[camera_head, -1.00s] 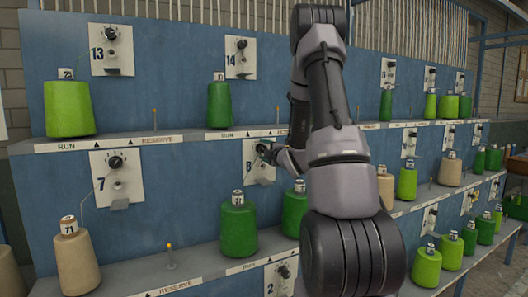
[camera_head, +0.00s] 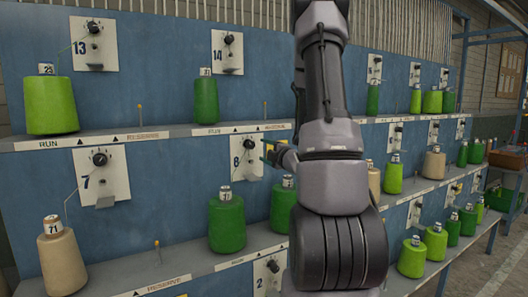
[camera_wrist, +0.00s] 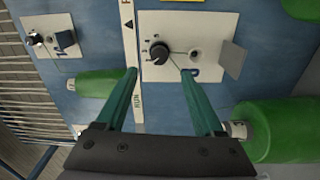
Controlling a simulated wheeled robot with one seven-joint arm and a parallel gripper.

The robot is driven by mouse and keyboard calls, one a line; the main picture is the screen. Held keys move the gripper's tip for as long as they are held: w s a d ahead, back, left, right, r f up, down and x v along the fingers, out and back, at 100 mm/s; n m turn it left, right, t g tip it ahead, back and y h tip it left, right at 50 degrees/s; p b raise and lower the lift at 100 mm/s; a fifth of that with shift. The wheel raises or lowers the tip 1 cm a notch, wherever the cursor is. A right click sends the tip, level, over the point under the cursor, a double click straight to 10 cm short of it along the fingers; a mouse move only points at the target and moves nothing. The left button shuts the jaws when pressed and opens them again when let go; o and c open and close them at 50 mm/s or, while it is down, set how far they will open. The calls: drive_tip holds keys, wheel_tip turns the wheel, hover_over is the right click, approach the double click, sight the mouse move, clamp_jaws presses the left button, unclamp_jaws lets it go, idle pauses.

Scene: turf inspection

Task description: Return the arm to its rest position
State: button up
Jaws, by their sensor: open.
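My gripper (camera_head: 268,152) is in front of the blue rack, just right of the knob on the number 8 plate (camera_head: 243,160). In the wrist view my gripper (camera_wrist: 160,72) shows two green fingers spread apart with nothing between them. A plate with a black knob (camera_wrist: 159,53) lies beyond the fingertips. A thin line runs from that knob toward the right finger; I cannot tell whether they touch. My arm (camera_head: 330,130) is raised and bent in front of the rack, hiding part of its middle.
Green yarn cones stand on the shelves, including one below plate 8 (camera_head: 227,222) and one partly behind my arm (camera_head: 283,205). A beige cone (camera_head: 61,258) is at lower left. In the wrist view a green cone (camera_wrist: 280,130) is close by the right finger. Thin upright pegs rise from the shelves.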

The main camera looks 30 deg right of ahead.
drive_tip(key=s+a+r+m+g+h, duration=0.4)
drive_tip(key=r+m, duration=0.4)
drive_tip(key=m, duration=0.4)
drive_tip(key=s+a+r+m+g+y, duration=0.1)
drive_tip(key=s+a+m+g+y, duration=0.1)
drive_tip(key=s+a, duration=0.5)
drive_tip(key=s+a+r+m+g+y, duration=0.1)
drive_tip(key=s+a+m+g+y, duration=0.2)
drive_tip(key=s, duration=1.2)
drive_tip(key=a+m+g, duration=0.2)
drive_tip(key=a+m, duration=0.2)
drive_tip(key=a, duration=0.1)
drive_tip(key=shift+r+m+y, duration=0.15)
drive_tip(key=shift+m+y, duration=0.15)
drive_tip(key=shift+d, duration=0.1)
